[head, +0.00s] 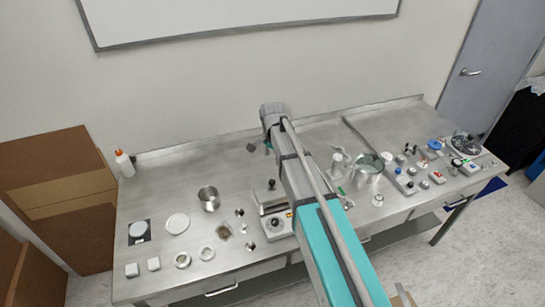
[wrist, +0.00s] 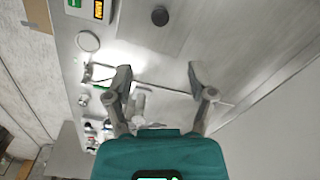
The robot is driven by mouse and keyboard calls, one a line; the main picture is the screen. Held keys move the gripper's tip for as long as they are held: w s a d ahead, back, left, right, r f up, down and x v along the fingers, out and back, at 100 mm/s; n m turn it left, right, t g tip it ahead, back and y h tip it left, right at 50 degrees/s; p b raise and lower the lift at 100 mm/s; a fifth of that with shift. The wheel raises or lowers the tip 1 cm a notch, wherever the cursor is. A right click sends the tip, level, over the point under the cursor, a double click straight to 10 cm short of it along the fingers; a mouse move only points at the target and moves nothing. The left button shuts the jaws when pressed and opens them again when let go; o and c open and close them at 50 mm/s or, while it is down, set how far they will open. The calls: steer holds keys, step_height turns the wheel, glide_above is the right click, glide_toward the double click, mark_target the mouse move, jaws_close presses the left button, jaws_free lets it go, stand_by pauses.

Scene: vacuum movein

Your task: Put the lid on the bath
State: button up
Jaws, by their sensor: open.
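A boxy steel bath (head: 277,228) with a small lit display stands near the front middle of the bench, partly hidden by my arm. A dark round knob (head: 271,184) shows just behind its front panel; it also shows at the top of the wrist view (wrist: 160,16), on a flat grey surface that looks like the lid (wrist: 185,20). I cannot tell whether that lid is seated on the bath or lies apart. My gripper (wrist: 159,72) is open and empty, fingers spread, over the bench behind the bath. It also shows in the head view (head: 259,148).
A steel beaker (head: 209,199) and small dishes stand left of the bath. A glass vessel (head: 369,166) and many small parts stand to the right. A white bottle (head: 124,163) is at the back left. The back left bench is mostly clear; a wall closes it behind.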

steer(key=s+d+n, duration=0.5)
steer(key=s+d, duration=0.2)
steer(key=s, duration=0.3)
steer(key=s+d+n, duration=0.4)
steer(key=s+d, duration=0.4)
steer(key=s, duration=0.3)
steer(key=shift+s+n, duration=0.2)
steer(key=shift+n, duration=0.2)
steer(key=shift+d+f, duration=0.1)
step_height(320, 180, down, 8)
steer(key=b, duration=0.8)
stand_by(0.9)
